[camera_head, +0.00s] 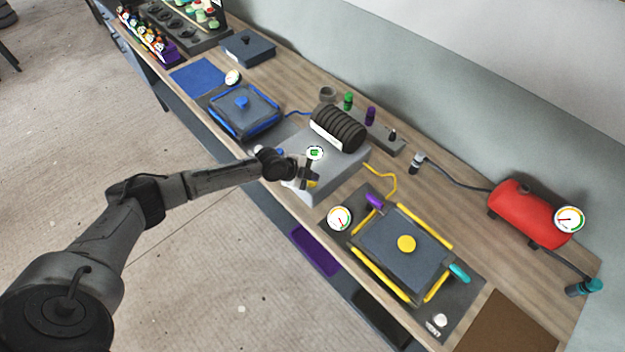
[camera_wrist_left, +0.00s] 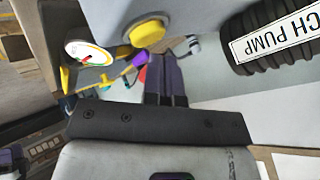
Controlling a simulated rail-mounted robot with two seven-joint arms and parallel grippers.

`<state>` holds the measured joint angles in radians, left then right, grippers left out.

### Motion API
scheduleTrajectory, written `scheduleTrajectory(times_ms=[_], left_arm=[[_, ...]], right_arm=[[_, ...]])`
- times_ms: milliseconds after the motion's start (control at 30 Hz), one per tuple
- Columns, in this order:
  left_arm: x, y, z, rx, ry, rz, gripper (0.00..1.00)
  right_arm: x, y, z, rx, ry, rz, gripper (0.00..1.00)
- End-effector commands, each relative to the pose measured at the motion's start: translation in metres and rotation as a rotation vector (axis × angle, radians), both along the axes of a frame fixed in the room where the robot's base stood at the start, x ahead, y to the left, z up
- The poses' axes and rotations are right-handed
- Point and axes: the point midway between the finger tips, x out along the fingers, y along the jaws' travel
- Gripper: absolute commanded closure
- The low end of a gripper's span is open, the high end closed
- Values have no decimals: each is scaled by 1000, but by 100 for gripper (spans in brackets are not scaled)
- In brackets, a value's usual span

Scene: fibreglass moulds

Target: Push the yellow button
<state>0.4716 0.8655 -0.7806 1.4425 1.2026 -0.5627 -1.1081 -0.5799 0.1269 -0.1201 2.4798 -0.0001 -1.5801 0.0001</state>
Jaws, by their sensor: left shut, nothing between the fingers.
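The yellow button (camera_wrist_left: 147,33) is a round cap on the front of the grey pump box (camera_head: 337,184). In the head view only a bit of yellow (camera_head: 311,184) shows beside my left gripper (camera_head: 308,178), which partly covers it. My left gripper is shut and empty, at the front of the pump box. In the left wrist view its closed fingers (camera_wrist_left: 166,88) point toward the button's side of the box, with the button above them in the picture. A small gap seems to show between the fingertips and the button; contact cannot be told for sure. My right gripper is not in view.
The yellow-edged mould (camera_head: 392,262) with a gauge (camera_head: 340,218) lies to the right, the blue-edged mould (camera_head: 236,121) to the left. A red tank (camera_head: 524,211) stands at far right.

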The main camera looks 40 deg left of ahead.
Motion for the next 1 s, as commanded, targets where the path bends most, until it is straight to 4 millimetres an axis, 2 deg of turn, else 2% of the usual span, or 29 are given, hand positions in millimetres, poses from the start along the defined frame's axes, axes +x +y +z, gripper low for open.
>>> scheduleTrajectory(times_ms=[600,933,1000], left_arm=[[0,0,56,0,-1,1,100],[0,0,55,-1,0,1,100],[-6,0,48,0,14,1,100]], right_arm=[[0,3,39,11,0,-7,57],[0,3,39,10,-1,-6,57],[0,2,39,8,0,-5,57]])
